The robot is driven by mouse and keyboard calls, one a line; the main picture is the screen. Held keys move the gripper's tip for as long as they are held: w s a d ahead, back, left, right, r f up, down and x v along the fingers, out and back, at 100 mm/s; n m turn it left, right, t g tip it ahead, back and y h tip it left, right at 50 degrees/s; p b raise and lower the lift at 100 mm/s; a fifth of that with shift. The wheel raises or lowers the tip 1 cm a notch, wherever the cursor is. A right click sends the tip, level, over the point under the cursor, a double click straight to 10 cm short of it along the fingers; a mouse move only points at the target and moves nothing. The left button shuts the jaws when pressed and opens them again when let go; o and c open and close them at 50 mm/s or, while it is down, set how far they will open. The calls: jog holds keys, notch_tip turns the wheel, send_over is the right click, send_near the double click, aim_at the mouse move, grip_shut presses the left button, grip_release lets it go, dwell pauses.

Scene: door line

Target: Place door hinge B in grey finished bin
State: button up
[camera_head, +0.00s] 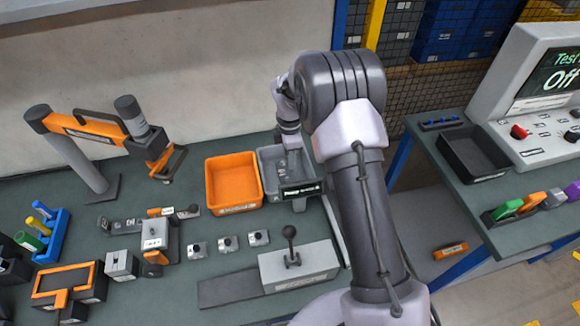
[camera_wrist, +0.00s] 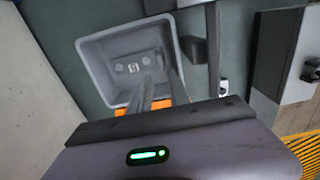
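The grey finished bin (camera_head: 268,156) stands on the bench right of an orange bin, with a dark label on its front. It also shows in the wrist view (camera_wrist: 92,62). On its floor is a small grey plate (camera_wrist: 132,66) with two round holes and a white mark. It looks like a door hinge, but its letter is too small to read. My gripper (camera_wrist: 160,80) reaches into the bin with its fingers apart and nothing visible between them. In the head view my wrist is over the bin.
The orange bin (camera_head: 232,182) touches or nearly touches the grey bin. Several small metal blocks (camera_head: 228,243) lie in front, beside a grey lever fixture (camera_head: 300,268). An orange-armed stand (camera_head: 95,135) is at left. A side bench with a dark tray (camera_head: 472,153) is at right.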

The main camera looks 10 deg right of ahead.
jog(key=s+a+r+m+t, duration=0.1)
jog(key=s+r+m, duration=0.2)
jog(key=r, duration=0.5)
jog(key=s+r+m+t, duration=0.1)
jog(key=s+r+m, duration=0.15)
jog(key=r, duration=0.55)
jog(key=s+a+r+m+t+y, duration=0.1)
jog(key=s+r+m+t, duration=0.1)
jog(key=s+r+m, duration=0.75)
jog(key=s+a+r+m+t+y, duration=0.1)
jog(key=s+m, duration=0.6)
jog(key=s, duration=1)
jog(key=shift+a+r+t, duration=0.15)
jog(key=shift+a+t, duration=0.25)
jog(key=shift+a, duration=0.05)
jog(key=shift+s, duration=0.15)
